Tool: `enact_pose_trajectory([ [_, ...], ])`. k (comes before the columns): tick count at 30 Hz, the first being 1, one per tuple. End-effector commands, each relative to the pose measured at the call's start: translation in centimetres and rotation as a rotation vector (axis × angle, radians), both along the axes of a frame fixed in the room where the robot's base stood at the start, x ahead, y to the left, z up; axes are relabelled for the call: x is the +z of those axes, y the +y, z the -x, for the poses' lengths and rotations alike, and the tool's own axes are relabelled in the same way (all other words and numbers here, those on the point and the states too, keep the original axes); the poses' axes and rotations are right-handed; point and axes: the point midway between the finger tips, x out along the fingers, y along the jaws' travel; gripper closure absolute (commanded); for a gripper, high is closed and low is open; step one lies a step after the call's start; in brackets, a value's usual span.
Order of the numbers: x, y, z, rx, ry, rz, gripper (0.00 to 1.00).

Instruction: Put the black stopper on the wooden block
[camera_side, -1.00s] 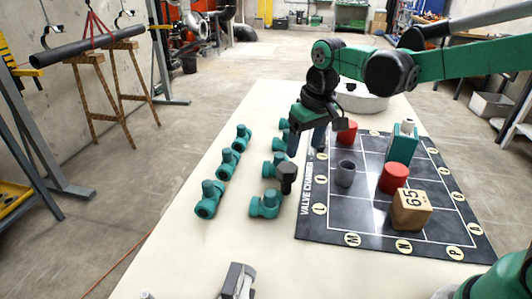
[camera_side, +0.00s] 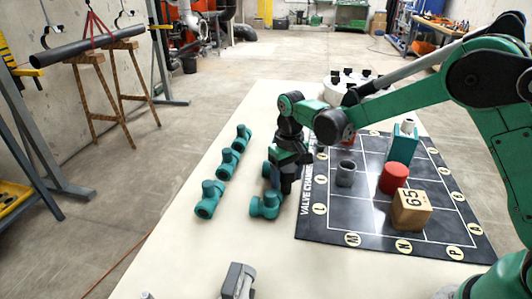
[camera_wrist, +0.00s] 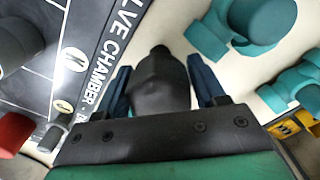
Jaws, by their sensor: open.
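The black stopper (camera_wrist: 160,80) stands between the two fingers of my gripper (camera_wrist: 162,92) in the wrist view. My gripper is open around it, with a blue finger on each side. In the side view my gripper (camera_side: 287,184) is low over the table beside the mat's left edge, and it hides most or all of the stopper. The wooden block (camera_side: 411,212), marked 65, sits on the front part of the black mat, to the right of my gripper.
The black gridded mat (camera_side: 340,238) also holds a red cylinder (camera_side: 394,178), a grey cup (camera_side: 345,174) and a teal block (camera_side: 402,145). Several teal pipe fittings (camera_side: 209,198) stand left of my gripper. The table front is mostly clear.

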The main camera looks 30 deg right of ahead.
Motion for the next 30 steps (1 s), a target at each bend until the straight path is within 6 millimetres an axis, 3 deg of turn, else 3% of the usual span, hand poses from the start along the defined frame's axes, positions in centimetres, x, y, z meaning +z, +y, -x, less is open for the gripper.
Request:
enact_pose_trajectory([
  [4, 0.0, 0.0, 0.0, 0.000, 0.000, 0.000, 0.40],
  [9, 0.0, 0.0, 0.0, 0.000, 0.000, 0.000, 0.88],
  [11, 0.0, 0.0, 0.0, 0.000, 0.000, 0.000, 1.00],
  [23, 1.2, 0.0, 0.0, 0.000, 0.000, 0.000, 1.00],
  [26, 2.9, 0.0, 0.0, 0.000, 0.000, 0.000, 1.00],
  [30, 6.7, 0.0, 0.0, 0.000, 0.000, 0.000, 1.00],
])
